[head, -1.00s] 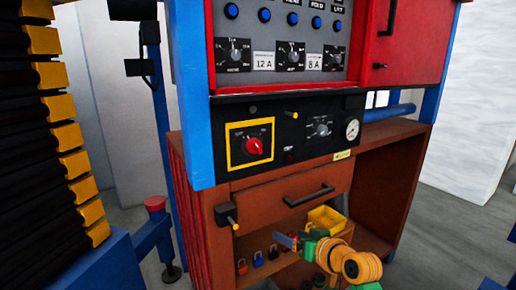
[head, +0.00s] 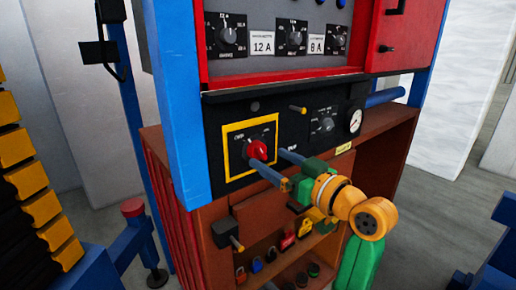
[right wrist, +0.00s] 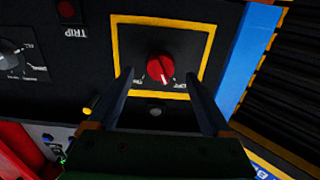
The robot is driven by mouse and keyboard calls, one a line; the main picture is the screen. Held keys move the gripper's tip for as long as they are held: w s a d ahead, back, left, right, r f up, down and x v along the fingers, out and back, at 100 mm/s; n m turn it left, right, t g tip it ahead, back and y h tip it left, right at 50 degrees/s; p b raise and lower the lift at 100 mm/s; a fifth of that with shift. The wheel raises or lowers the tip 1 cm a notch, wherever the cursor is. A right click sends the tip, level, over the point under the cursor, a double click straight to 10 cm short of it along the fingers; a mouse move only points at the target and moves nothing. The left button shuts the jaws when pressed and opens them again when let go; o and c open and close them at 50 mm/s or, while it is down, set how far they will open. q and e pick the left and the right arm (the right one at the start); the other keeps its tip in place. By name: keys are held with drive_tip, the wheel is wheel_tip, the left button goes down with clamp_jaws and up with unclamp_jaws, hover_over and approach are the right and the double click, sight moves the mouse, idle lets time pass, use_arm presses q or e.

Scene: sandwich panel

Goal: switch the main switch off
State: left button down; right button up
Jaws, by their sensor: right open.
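The main switch is a red knob (head: 257,149) inside a yellow square frame on the black control strip. It also shows in the right wrist view as a red knob (right wrist: 160,67) with a white mark; its small labels are too blurred to read. My right gripper (head: 267,158) is open, its two blue-grey fingers pointing at the panel around the knob's height. In the right wrist view the open fingers (right wrist: 160,78) lie to either side of the knob in the picture, with nothing between them. I cannot tell whether they touch it. My left gripper is out of view.
Beside the switch are a dark dial (head: 323,125) and a round gauge (head: 355,120). A blue post (head: 172,110) stands close left of the strip. Below, the brown bench (head: 380,150) has a shelf with several coloured padlocks (head: 257,264).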

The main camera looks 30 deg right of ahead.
sight(264, 155)
drive_tip(key=w, duration=0.3)
drive_tip(key=shift+w+a+r+p, duration=0.1)
drive_tip(key=shift+w+a+p, duration=0.05)
drive_tip(key=shift+a+p, duration=0.15)
drive_tip(key=shift+w+f, duration=0.2)
drive_tip(key=shift+w, duration=0.15)
drive_tip(key=shift+s+d+r, duration=0.1)
drive_tip(key=shift+s, duration=0.15)
drive_tip(key=c, duration=0.5)
clamp_jaws()
drive_tip(key=shift+n+b, duration=0.35)
drive_tip(key=shift+n, duration=1.35)
drive_tip(key=o, duration=0.5)
unclamp_jaws()
drive_tip(key=shift+w, duration=0.1)
